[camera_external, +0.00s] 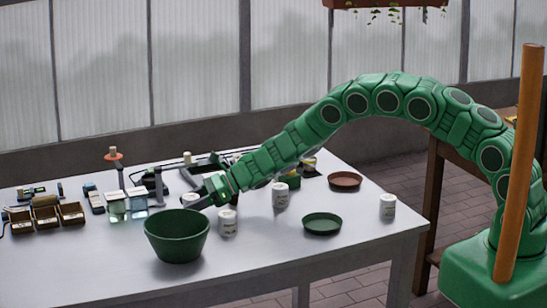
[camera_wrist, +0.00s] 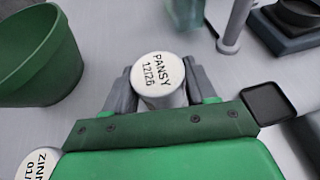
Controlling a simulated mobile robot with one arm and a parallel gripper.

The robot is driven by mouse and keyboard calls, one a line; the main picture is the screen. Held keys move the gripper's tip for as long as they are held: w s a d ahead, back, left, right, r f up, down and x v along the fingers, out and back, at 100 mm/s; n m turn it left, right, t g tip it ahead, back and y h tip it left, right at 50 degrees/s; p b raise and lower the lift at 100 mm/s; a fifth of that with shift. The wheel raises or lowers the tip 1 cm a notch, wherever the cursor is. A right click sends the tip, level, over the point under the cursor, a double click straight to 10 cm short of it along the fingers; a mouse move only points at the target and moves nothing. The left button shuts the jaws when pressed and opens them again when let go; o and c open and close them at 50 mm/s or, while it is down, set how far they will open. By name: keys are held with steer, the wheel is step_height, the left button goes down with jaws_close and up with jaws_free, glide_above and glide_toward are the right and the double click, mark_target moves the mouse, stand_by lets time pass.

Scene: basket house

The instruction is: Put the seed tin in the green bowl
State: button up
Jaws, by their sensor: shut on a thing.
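My gripper (camera_external: 201,201) is shut on a white seed tin (camera_wrist: 158,72), whose lid reads "PANSY 12/26" in the wrist view. One finger of my gripper (camera_wrist: 160,88) is on each side of the tin. The tin also shows at the gripper's tip in the external view (camera_external: 189,198); I cannot tell whether it touches the table. The green bowl (camera_external: 177,240) stands open on the table just in front of the gripper. In the wrist view the bowl (camera_wrist: 55,65) is at upper left, apart from the tin. What I see of its inside looks empty.
Another white tin (camera_external: 228,223) stands close by the bowl; in the wrist view its lid (camera_wrist: 36,166) begins "ZINN". More tins (camera_external: 280,196) (camera_external: 388,207), a green saucer (camera_external: 322,223) and a brown saucer (camera_external: 345,180) stand rightward. Wooden trays (camera_external: 45,218) and small apparatus (camera_external: 118,180) occupy the left and back.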

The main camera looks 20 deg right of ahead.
steer(key=shift+f, duration=0.3)
steer(key=shift+f, duration=0.1)
steer(key=o, duration=1)
steer(key=shift+o, duration=0.2)
steer(key=v, duration=1)
steer(key=shift+d+r, duration=0.2)
steer(key=shift+v, duration=0.75)
steer(key=shift+s, duration=0.1)
